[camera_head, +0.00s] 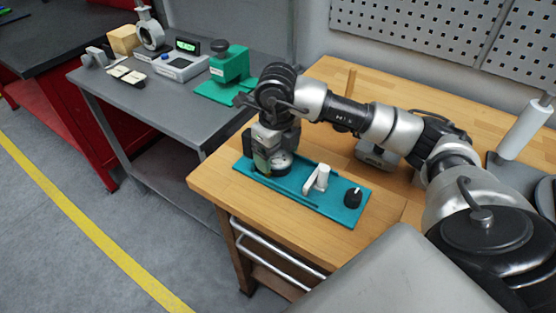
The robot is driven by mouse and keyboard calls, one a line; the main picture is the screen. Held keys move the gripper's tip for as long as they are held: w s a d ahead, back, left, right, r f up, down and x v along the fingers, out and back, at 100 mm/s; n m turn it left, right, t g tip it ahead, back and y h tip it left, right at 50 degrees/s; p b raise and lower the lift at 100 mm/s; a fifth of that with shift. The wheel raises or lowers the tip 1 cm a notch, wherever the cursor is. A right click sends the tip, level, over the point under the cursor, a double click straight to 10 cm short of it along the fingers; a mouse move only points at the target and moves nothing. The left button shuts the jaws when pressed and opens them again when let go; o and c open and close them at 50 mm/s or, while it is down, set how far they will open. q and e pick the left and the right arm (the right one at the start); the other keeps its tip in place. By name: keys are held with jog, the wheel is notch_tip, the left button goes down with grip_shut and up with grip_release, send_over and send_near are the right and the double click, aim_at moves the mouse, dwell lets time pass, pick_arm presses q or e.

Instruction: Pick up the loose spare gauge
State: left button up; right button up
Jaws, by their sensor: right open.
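A teal tray (340,213) lies on the wooden workbench near its front left corner. My right gripper (272,166) points down over the tray's left end and is open. A round dark-and-light part (282,160), which may be the loose gauge, shows at its fingers; the gripper hides much of it, and I cannot tell whether they touch. A white handle-shaped part (319,178) stands near the tray's middle. A small black knob-like part (352,196) with a light mark sits at its right end. My left gripper is out of view.
A grey table (140,100) at left holds a green press-like fixture (228,72), a device with a green display (183,62) and a wooden block (123,40). A white roll (526,128) stands at the right of the workbench. Bare wood (265,215) lies before the tray.

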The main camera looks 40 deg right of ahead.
jog(key=shift+f, duration=0.55)
jog(key=c, duration=0.8)
jog(key=shift+r, duration=0.1)
